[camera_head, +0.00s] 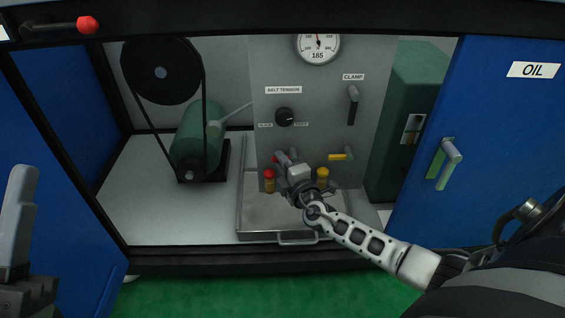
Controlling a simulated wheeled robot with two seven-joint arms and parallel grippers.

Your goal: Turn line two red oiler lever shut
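The red oiler lever (275,159) is on the lower grey panel, mostly hidden by my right gripper, with only a bit of red showing. Below it stands an oiler with a red cap (269,175) and amber body. My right gripper (284,159) is at the lever, its fingers around or beside it; I cannot tell whether they are closed on it. My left gripper (20,215) is at the far left edge, partly seen, away from the panel, with no object visible at it.
A yellow lever (341,156) and yellow-capped oiler (323,174) are just right of my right gripper. Above are the belt tension knob (284,117), clamp handle (353,104) and gauge (318,46). A metal tray (262,218) lies below. A green motor (197,140) stands left.

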